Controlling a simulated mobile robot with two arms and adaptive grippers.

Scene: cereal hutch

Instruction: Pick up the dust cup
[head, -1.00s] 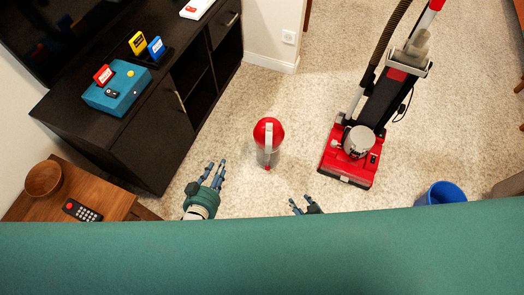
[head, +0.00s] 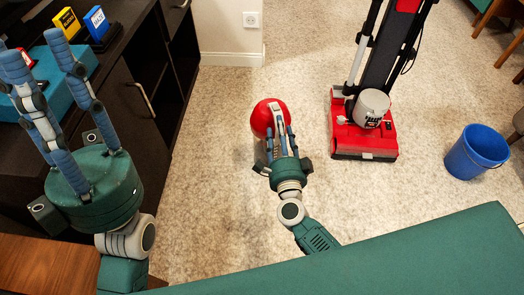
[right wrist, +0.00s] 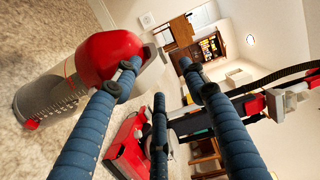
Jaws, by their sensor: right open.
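The dust cup (head: 268,113) has a red domed top and a grey lower body, and it stands on the carpet in the middle of the head view. My right gripper (head: 281,138) is open in front of it and hides part of its body. In the right wrist view the dust cup (right wrist: 108,52) is at upper left, next to the blue fingers of the right gripper (right wrist: 157,74). The fingers are spread and not closed around it; I cannot tell whether one touches it. My left gripper (head: 45,70) is raised at the left, open and empty.
A red upright vacuum (head: 362,140) stands behind and right of the cup. A blue bucket (head: 476,152) is farther right. A dark cabinet (head: 130,95) with a teal box (head: 80,65) on it is at the left.

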